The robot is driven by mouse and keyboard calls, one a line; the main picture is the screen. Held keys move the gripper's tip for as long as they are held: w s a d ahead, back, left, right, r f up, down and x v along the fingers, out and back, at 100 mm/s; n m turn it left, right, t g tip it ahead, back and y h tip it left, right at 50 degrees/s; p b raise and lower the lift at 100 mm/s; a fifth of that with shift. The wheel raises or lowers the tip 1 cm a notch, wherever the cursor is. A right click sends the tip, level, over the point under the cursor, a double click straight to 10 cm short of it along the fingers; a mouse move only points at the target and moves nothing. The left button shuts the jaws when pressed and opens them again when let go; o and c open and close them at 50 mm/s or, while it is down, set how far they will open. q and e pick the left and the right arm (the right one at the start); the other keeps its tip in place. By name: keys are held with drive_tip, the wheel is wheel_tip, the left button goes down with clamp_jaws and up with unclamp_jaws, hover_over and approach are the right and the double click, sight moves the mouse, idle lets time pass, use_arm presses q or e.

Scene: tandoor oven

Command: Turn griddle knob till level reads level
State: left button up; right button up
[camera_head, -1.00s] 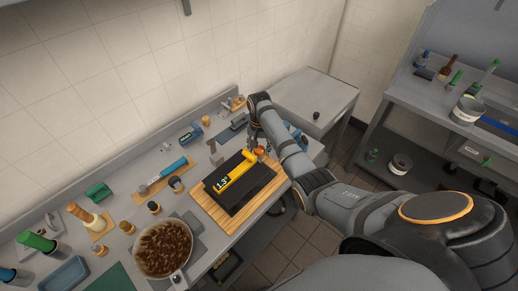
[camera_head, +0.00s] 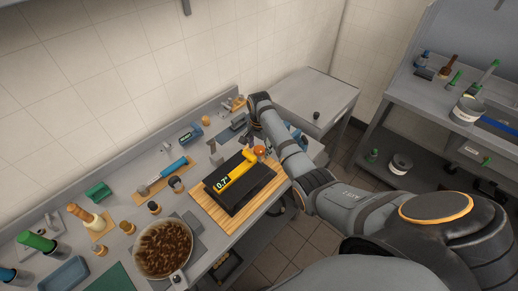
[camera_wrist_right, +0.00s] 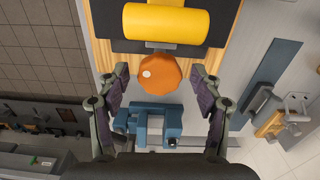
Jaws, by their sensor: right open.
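The griddle (camera_head: 250,194) is a dark flat slab on a slatted wooden board (camera_head: 207,217). A yellow level (camera_head: 236,170) lies along its top, and its display reads about 0.7°. The orange knob (camera_head: 259,150) is at the level's far right end in the head view. In the right wrist view the knob (camera_wrist_right: 158,76) is a faceted orange disc with a white dot, just below the yellow cylinder (camera_wrist_right: 166,22). My right gripper (camera_wrist_right: 159,84) is open, one finger on each side of the knob, with gaps visible on both sides. My left gripper is not in view.
A blue clamp-like object (camera_wrist_right: 148,122) lies below the knob between my fingers in the wrist view. A pan of brown food (camera_head: 163,248) stands left of the board. Tools, jars and bottles crowd the counter.

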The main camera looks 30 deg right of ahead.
sight(259, 149)
wheel_tip(259, 149, up, 7)
drive_tip(key=shift+r, duration=0.1)
idle(0.3)
idle(0.4)
